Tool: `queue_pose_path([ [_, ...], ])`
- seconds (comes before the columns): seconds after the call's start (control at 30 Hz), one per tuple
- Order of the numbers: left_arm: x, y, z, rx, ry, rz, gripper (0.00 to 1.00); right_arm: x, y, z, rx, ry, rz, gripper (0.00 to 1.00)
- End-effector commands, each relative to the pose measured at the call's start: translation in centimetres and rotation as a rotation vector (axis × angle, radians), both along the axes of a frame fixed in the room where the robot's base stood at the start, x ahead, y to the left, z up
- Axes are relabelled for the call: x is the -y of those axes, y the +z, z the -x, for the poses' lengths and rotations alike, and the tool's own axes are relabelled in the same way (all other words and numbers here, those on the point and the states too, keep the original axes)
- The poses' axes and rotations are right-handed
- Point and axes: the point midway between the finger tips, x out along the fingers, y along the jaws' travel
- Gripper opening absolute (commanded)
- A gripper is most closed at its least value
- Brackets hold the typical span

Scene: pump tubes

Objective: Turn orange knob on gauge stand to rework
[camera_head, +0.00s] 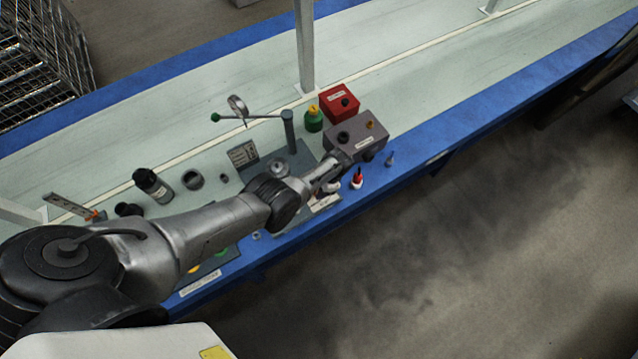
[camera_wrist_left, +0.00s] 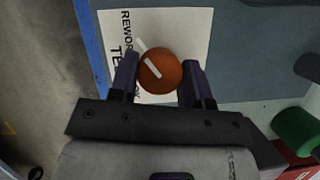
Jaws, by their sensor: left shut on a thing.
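The orange knob (camera_wrist_left: 161,72) shows in the left wrist view, round, with a white pointer line slanting to the upper left. It sits over a white label (camera_wrist_left: 180,25) on a grey plate; the label reads "REWOR…" and "TE…", the rest covered. My left gripper (camera_wrist_left: 159,80) is shut on the knob, one dark finger on each side. In the head view my left gripper (camera_head: 326,180) is low at the front edge of the gauge stand (camera_head: 288,130), which has a grey post and an arm with a green ball. The knob is hidden there. My right gripper is not in view.
A grey box (camera_head: 357,136) with knobs and a red box (camera_head: 340,104) stand right of the stand. A green container (camera_head: 313,118) is beside them, and a small red-tipped bottle (camera_head: 357,178) is close to my gripper.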

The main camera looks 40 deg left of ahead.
Motion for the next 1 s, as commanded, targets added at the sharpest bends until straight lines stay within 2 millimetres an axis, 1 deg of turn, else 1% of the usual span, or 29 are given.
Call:
queue_pose_path([
  [0.1, 0.0, 0.0, 0.0, 0.001, -0.001, 0.0, 0.2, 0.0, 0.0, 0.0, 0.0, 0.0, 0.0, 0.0],
  [0.13, 0.0, 0.0, 0.0, 0.001, -0.001, 0.0, 0.47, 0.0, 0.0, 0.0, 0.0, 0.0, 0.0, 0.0],
  [0.37, 0.0, 0.0, 0.0, 0.0, 0.0, 0.0, 0.69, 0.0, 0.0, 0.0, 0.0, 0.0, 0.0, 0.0],
  [0.57, 0.0, 0.0, 0.0, 0.0, 0.0, 0.0, 0.69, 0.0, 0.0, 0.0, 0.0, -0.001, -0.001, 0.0],
  [0.67, 0.1, 0.4, -0.1, 0.001, 0.0, 0.0, 0.69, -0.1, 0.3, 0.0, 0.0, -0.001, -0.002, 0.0],
  [0.77, 0.2, 1.5, -0.5, 0.002, 0.001, 0.0, 0.69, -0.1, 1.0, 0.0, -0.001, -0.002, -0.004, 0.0],
  [1.0, 1.0, 5.9, -2.0, 0.003, 0.001, 0.0, 0.69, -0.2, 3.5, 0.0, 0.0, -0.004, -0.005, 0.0],
])
